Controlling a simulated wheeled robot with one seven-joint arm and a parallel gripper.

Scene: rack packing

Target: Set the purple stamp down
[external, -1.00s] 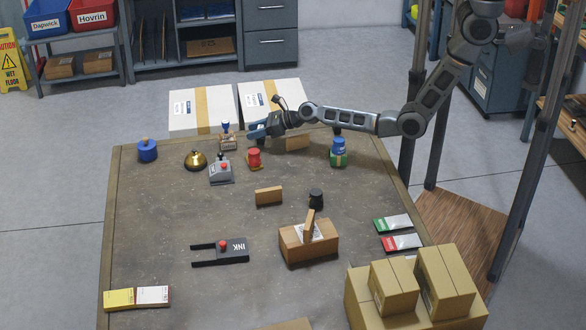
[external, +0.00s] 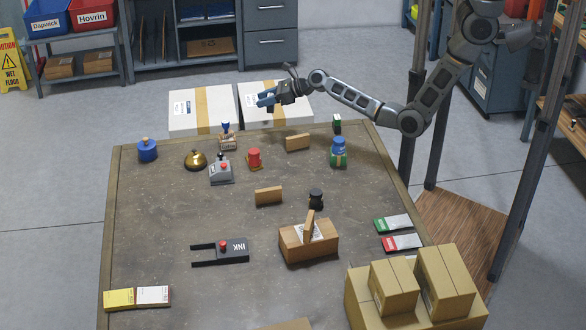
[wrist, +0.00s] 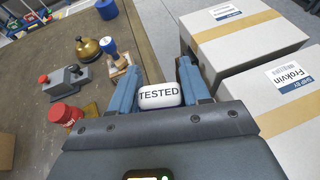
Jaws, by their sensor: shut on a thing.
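My gripper (external: 268,98) is raised beyond the table's back edge, in front of the white-topped cartons. In the wrist view its two blue fingers (wrist: 169,93) are shut on a white piece lettered TESTED (wrist: 159,95). In the external view the held piece is too small to make out. The table (external: 160,210) lies below and in front of my gripper.
The table's left middle is clear.

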